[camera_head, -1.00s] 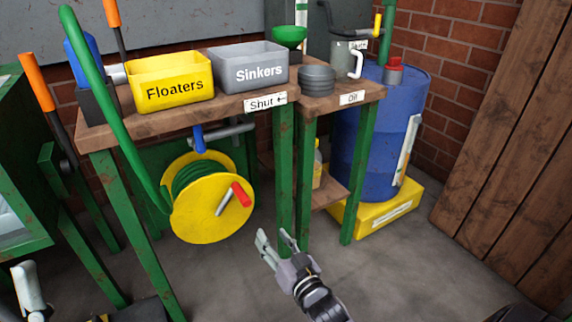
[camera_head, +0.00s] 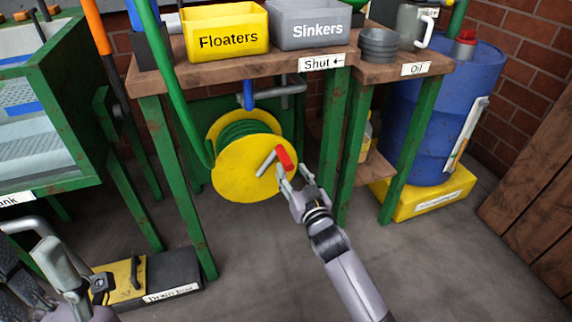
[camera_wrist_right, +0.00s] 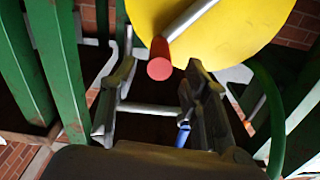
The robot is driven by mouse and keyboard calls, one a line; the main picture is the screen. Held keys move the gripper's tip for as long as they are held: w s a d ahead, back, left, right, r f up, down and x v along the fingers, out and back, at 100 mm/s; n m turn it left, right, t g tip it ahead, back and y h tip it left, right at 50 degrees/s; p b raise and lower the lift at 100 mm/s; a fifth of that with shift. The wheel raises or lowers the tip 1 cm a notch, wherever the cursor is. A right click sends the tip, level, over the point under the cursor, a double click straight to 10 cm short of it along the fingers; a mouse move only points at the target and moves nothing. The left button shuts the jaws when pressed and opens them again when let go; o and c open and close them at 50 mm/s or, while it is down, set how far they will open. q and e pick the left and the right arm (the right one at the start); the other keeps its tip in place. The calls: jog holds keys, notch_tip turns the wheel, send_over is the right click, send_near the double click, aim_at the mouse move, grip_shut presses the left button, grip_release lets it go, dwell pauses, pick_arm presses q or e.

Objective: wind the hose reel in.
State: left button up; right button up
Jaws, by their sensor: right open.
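The hose reel (camera_head: 235,175) is a yellow drum under the bench with green hose (camera_head: 240,130) wound on it. A length of hose runs up past the bench's left end. A crank with a metal arm (camera_head: 266,163) and a red handle (camera_head: 284,158) is on its face. My right gripper (camera_head: 293,174) is open, close to the red handle. In the right wrist view the handle (camera_wrist_right: 160,60) lies near the space between the open fingertips (camera_wrist_right: 162,62); I cannot tell whether they touch it. My left gripper (camera_head: 58,268) is at the lower left, its jaws unclear.
Green bench legs (camera_head: 335,145) stand right of the reel. The bench top holds a yellow Floaters bin (camera_head: 228,40) and a grey Sinkers bin (camera_head: 315,30). A blue drum (camera_head: 440,110) stands at the right. A green tank stand (camera_head: 75,110) is at the left.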

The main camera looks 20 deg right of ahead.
aim_at(286, 160)
jog(key=w+b, duration=0.1)
jog(key=w, duration=0.5)
jog(key=shift+c, duration=0.6)
jog(key=shift+a, duration=0.1)
grip_shut()
jog(key=shift+s, duration=0.1)
